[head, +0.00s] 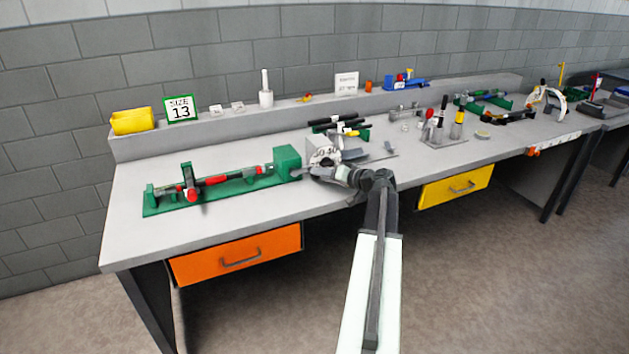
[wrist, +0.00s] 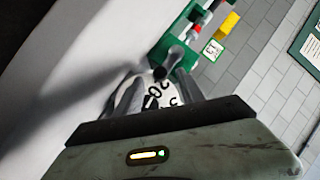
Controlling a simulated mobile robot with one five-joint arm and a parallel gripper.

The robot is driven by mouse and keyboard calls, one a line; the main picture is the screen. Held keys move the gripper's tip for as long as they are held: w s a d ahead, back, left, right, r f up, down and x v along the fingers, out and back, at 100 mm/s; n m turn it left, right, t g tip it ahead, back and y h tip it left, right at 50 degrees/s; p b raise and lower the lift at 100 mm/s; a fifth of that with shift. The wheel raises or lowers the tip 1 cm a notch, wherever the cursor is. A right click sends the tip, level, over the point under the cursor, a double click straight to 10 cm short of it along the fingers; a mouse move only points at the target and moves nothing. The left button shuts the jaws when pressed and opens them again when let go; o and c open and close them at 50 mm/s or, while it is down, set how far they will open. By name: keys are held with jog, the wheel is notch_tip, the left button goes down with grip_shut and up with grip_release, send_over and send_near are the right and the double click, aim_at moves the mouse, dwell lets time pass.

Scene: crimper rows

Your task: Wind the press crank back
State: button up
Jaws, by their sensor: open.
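The press is a light grey block (head: 318,148) with a white numbered dial (head: 325,157) on its front, on the near part of the bench. My gripper (head: 318,173) is at the front of the dial, its jaws apart. In the wrist view the dial (wrist: 155,95) shows between the jaws, its numbers tilted. A grey bar with a dark end (wrist: 172,60), which looks like the crank, stands just beyond the fingertips. I cannot tell whether the jaws touch it. In the head view my gripper hides most of the crank.
A green fixture (head: 230,186) with red-handled tools lies just left of the press. A tool stand (head: 444,141) is to the right.

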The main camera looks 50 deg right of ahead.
jog(key=shift+x, duration=1.45)
grip_shut()
jog(key=shift+a, duration=0.1)
